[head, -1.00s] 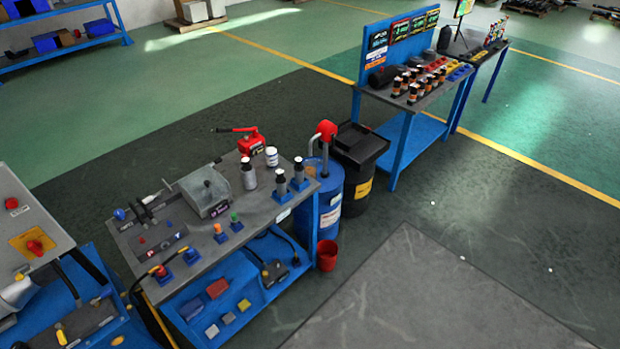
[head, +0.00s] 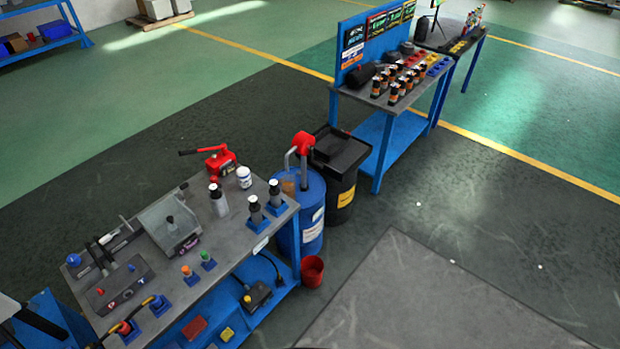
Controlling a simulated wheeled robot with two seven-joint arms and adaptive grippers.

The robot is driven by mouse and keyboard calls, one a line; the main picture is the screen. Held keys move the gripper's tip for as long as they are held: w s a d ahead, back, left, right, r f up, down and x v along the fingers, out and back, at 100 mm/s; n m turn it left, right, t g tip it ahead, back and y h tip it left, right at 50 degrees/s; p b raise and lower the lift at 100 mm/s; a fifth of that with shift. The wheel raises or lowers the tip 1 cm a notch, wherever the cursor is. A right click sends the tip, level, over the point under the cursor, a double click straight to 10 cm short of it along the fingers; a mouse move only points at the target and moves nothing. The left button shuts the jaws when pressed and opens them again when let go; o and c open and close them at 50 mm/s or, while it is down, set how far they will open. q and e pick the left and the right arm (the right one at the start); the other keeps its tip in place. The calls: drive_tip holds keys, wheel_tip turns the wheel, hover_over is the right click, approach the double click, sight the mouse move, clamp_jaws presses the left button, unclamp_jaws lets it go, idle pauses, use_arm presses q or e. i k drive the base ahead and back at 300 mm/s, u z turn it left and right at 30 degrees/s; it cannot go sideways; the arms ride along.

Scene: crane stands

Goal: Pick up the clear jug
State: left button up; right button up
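I cannot make out a clear jug in the head view. The near workbench (head: 205,262) has a blue frame and a grey top. On it stand a grey metal device (head: 168,222), a red hand pump (head: 215,162), a white jar (head: 244,177) and a grey bottle with a black cap (head: 218,199).
A blue drum (head: 312,222) with a red-topped pump and a black bin (head: 343,190) stand right of the bench. A small red bucket (head: 312,271) is on the floor. A second blue bench (head: 395,142) stands behind. The floor at right is open.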

sight(288, 185)
drive_tip(key=u, duration=0.15)
drive_tip(key=i, duration=1.55)
drive_tip(key=u, duration=0.45)
